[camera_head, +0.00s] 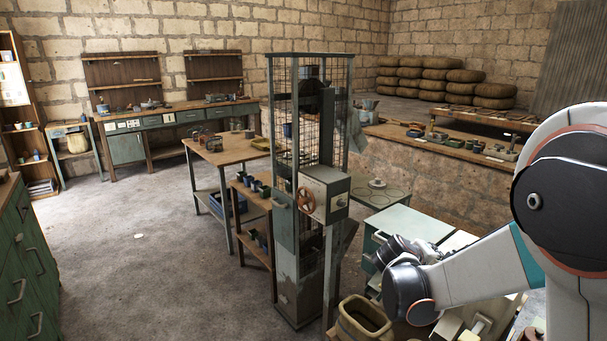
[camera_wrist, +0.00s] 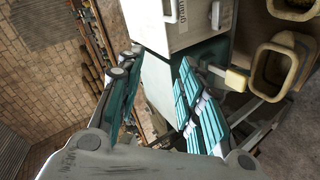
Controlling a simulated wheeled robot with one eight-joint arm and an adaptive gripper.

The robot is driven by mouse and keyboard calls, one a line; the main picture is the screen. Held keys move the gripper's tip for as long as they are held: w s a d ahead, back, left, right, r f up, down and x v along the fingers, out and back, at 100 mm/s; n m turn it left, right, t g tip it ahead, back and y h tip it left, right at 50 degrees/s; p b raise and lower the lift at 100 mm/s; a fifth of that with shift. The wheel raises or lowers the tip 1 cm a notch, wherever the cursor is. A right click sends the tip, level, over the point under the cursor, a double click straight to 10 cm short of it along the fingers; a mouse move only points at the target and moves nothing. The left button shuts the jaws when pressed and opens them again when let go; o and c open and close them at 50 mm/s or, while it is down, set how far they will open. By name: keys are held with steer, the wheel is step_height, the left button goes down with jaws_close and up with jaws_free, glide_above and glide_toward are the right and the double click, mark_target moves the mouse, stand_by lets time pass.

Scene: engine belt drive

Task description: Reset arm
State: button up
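My gripper (camera_wrist: 160,75) fills the lower part of the wrist view, its two teal-padded fingers spread apart with nothing held between them. Past the fingers is a pale box-like unit (camera_wrist: 186,22) on a grey-green surface. In the head view my arm comes in from the right and bends at a dark joint above the cluttered bench at the lower right. The gripper's fingers cannot be made out there.
An open olive bin (camera_head: 345,332) stands below the arm; two yellowish bins also show in the wrist view (camera_wrist: 277,62). A wooden table (camera_head: 232,152) and a low shelf with cups (camera_head: 256,197) stand left of the frame. Green drawers (camera_head: 30,265) line the left edge. The floor (camera_head: 150,260) between is open.

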steer(key=s+a+r+m+y, duration=0.1)
steer(key=s+a, duration=0.3)
steer(key=s, duration=0.7)
steer(key=s+a+r+m+y, duration=0.1)
steer(key=s+a+r+y, duration=0.2)
steer(key=s, duration=0.9)
steer(key=s+a+r+m+g+y, duration=0.1)
steer(key=s+a+y, duration=0.3)
steer(key=s, duration=0.8)
steer(key=shift+a+r+m, duration=0.4)
steer(key=shift+a+r, duration=0.1)
steer(key=shift+a, duration=0.75)
